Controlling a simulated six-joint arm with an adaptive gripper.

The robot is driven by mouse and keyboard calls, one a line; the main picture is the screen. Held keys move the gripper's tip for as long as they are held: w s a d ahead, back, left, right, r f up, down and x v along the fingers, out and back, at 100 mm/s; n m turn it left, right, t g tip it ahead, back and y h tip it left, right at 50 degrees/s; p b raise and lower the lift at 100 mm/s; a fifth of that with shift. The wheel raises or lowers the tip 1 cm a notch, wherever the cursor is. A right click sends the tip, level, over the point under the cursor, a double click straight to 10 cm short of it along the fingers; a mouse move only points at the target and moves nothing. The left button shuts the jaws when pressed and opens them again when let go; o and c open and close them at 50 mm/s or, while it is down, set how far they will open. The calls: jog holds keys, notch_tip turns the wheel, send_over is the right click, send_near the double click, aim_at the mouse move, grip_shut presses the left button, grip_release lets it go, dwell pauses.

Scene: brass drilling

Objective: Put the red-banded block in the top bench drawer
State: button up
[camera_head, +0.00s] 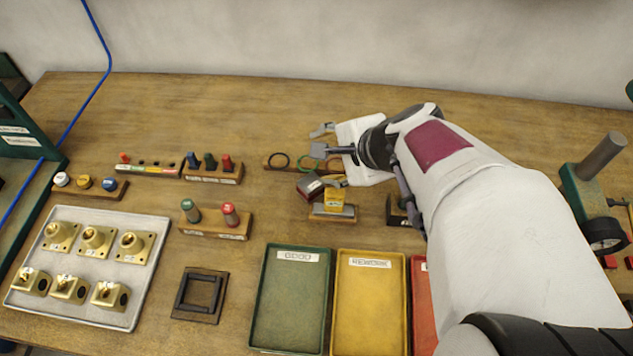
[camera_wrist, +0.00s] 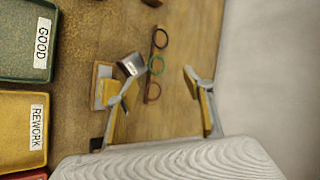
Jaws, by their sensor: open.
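A small dark block with a reddish edge (camera_head: 309,187) sits tilted beside a yellow-banded block (camera_head: 335,199) on a wooden stand (camera_head: 331,214). I take the reddish one for the red-banded block; its band is hard to make out. In the wrist view the dark block (camera_wrist: 131,64) shows a silvery face close to the left finger, which partly covers the yellow-banded block (camera_wrist: 108,91). My gripper (camera_head: 327,155) is open, its fingers wide apart over the back middle of the bench. In the wrist view the space between its fingertips (camera_wrist: 160,82) is empty. No drawer shows.
A strip with dark and green rings (camera_head: 279,160) lies under my gripper. GOOD (camera_head: 290,310) and REWORK (camera_head: 370,310) trays stand in front. A tray of brass parts (camera_head: 88,262) and several gauge stands are left. A green press (camera_head: 585,190) stands right.

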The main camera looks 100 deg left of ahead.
jog(key=w+m, duration=0.1)
jog(key=m, duration=1.4)
send_near(312, 183)
jog(key=shift+s+a+f+g, duration=0.2)
jog(key=shift+s+f, duration=0.15)
jog(key=shift+f, duration=0.3)
jog(key=shift+s+a+f+g, duration=0.1)
jog(key=shift+s+f+g, duration=0.2)
jog(key=shift+f, duration=0.35)
jog(key=shift+s, duration=0.1)
jog(key=shift+x, duration=1.3)
jog(key=shift+a, duration=0.1)
jog(key=shift+s+a+f, duration=0.2)
jog(key=shift+a+f, duration=0.3)
jog(key=shift+s+a+f, duration=0.15)
jog(key=shift+a+f, duration=0.35)
jog(key=shift+f, duration=0.05)
jog(key=shift+x, duration=1.15)
